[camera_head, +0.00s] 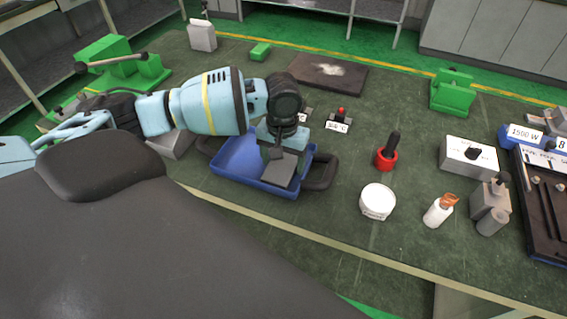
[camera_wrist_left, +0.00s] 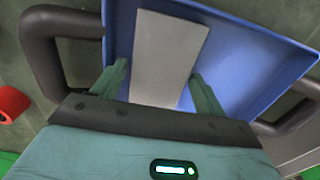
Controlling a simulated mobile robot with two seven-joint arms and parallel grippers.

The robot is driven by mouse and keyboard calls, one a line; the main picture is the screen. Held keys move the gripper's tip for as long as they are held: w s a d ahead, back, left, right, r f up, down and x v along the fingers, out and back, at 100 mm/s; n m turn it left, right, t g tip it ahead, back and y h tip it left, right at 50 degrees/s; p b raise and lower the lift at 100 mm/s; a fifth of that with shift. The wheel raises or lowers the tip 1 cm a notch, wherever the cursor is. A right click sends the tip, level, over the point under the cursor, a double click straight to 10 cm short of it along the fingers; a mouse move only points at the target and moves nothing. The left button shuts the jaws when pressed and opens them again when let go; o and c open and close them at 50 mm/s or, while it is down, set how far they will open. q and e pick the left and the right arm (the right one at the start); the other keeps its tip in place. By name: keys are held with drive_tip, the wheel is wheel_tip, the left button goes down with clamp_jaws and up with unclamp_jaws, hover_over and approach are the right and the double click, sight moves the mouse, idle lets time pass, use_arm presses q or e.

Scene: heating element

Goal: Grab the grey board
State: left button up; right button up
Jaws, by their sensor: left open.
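The grey board (camera_wrist_left: 168,62) is a flat grey rectangle inside the blue tray (camera_wrist_left: 255,52), in the left wrist view. In the head view the grey board (camera_head: 280,171) shows partly below my gripper, in the blue tray (camera_head: 236,172). My left gripper (camera_wrist_left: 160,82) is open, with its two green fingers on either side of the board's near end. The left finger is close to the board's edge; I cannot tell whether it touches. In the head view my left gripper (camera_head: 281,150) is above the tray and hides part of the board. My right gripper is not in view.
The tray has dark handles (camera_head: 321,172) at its sides. A dark plate (camera_head: 318,76) lies behind.

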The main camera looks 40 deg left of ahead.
sight(283, 164)
use_arm(q)
drive_tip(key=shift+c, duration=0.4)
drive_tip(key=c, duration=0.7)
drive_tip(key=shift+r+p, duration=0.65)
drive_tip(key=shift+r, duration=4.35)
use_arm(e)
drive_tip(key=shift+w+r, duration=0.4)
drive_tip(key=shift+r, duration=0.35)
